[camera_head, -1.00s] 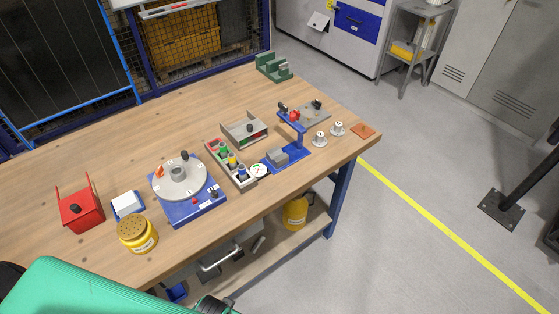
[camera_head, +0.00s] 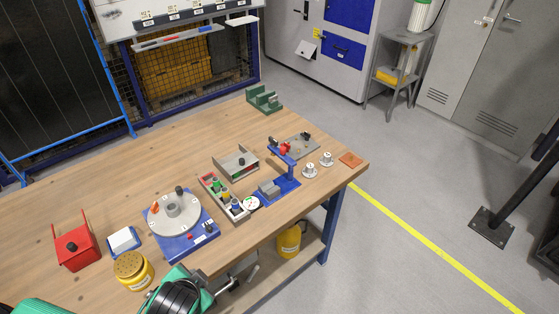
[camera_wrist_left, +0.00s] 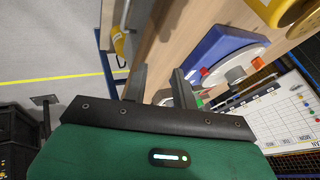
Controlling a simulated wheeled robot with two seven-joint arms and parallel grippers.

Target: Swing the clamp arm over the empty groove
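The rotary jig is a blue base (camera_head: 184,247) with a round light-grey disc (camera_head: 160,226) on the table's front half. The disc carries a grey hub (camera_head: 172,209), an orange piece (camera_head: 155,207) and a black knob (camera_head: 179,190). I cannot make out which part is the clamp arm, or the grooves. The blue base (camera_wrist_left: 218,46) and the hub (camera_wrist_left: 235,75) also show in the left wrist view. My left gripper (camera_head: 224,285) is at the table's front edge, nearer than the jig and apart from it. Its fingers (camera_wrist_left: 158,84) are spread and empty. My right gripper is out of view.
A parts tray (camera_head: 236,214) and a blue stand (camera_head: 289,187) stand right. The table's back left is clear.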

